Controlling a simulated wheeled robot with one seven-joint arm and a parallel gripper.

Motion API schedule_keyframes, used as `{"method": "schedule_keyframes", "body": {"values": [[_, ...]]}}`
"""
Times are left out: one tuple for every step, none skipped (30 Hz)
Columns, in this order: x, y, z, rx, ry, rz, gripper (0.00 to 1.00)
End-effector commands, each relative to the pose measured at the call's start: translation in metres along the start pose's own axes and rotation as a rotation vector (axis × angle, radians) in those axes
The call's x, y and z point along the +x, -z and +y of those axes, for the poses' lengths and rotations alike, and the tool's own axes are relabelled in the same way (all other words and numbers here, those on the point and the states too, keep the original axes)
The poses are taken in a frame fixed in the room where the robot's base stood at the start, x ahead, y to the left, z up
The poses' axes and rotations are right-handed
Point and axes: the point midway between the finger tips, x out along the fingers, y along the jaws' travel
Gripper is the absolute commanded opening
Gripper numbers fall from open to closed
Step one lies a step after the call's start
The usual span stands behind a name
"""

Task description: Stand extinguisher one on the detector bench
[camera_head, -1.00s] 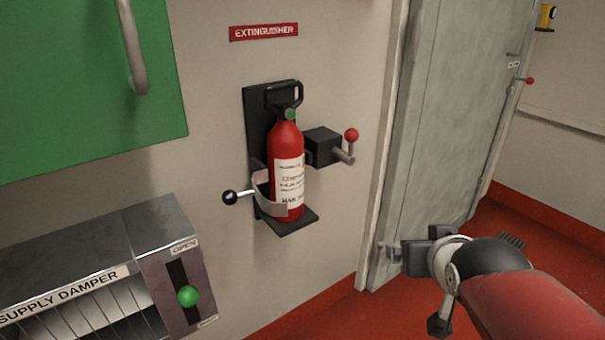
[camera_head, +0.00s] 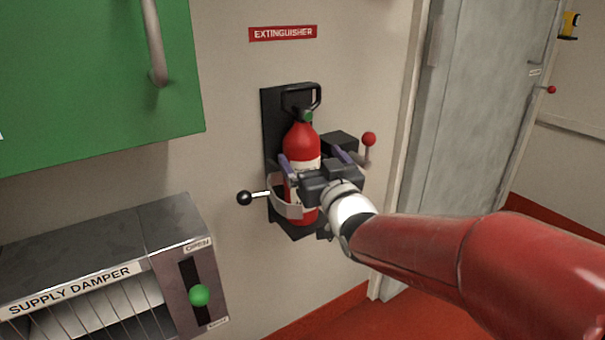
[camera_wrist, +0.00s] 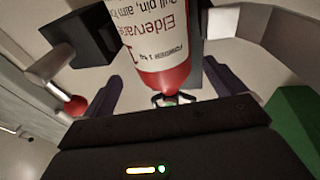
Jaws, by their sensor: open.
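The red extinguisher (camera_head: 301,140), with a white label and black handle, stands upright on its black wall bracket (camera_head: 272,112). A pale strap (camera_head: 287,207) with a black ball lever (camera_head: 245,198) curves around its lower left front. My gripper (camera_head: 315,160) is open in front of the extinguisher, one finger on each side of its body. In the wrist view the extinguisher (camera_wrist: 165,77) is between the spread fingers (camera_wrist: 160,85), with a gap at the left finger. Whether either finger touches is unclear. The gripper hides part of the label. The detector bench is not in view.
A black box (camera_head: 340,143) with a red-knobbed lever (camera_head: 369,140) is close right of the extinguisher. A green cabinet (camera_head: 85,85) juts out at upper left, and the supply damper (camera_head: 110,245) at lower left. A grey door (camera_head: 480,110) is at right.

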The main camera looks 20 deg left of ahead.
Motion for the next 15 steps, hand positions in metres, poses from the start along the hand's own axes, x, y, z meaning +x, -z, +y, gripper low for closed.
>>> {"method": "schedule_keyframes", "body": {"values": [[0.006,0.001,-0.001,0.0,0.001,-0.001,0.95],[0.01,0.002,-0.001,0.0,0.001,-0.001,0.95],[0.015,0.003,-0.002,0.0,0.001,0.0,0.95],[0.02,0.003,-0.003,0.001,0.001,-0.001,0.95],[0.025,0.004,-0.004,0.001,0.001,-0.001,0.95],[0.031,0.005,-0.005,0.001,0.001,-0.002,0.95],[0.036,0.005,-0.006,0.001,0.001,-0.002,0.95],[0.04,0.004,-0.005,0.001,0.0,-0.003,0.95],[0.045,0.004,-0.005,0.0,0.0,-0.002,0.95],[0.048,0.004,-0.005,-0.001,-0.001,-0.002,0.95],[0.05,0.004,-0.004,-0.001,-0.001,-0.002,0.95],[0.052,0.004,-0.004,-0.001,-0.001,-0.001,0.95],[0.053,0.004,-0.004,-0.001,-0.001,-0.001,0.95],[0.054,0.004,-0.004,-0.001,-0.001,-0.001,0.95],[0.054,0.004,-0.004,-0.001,-0.001,-0.002,0.95]]}}
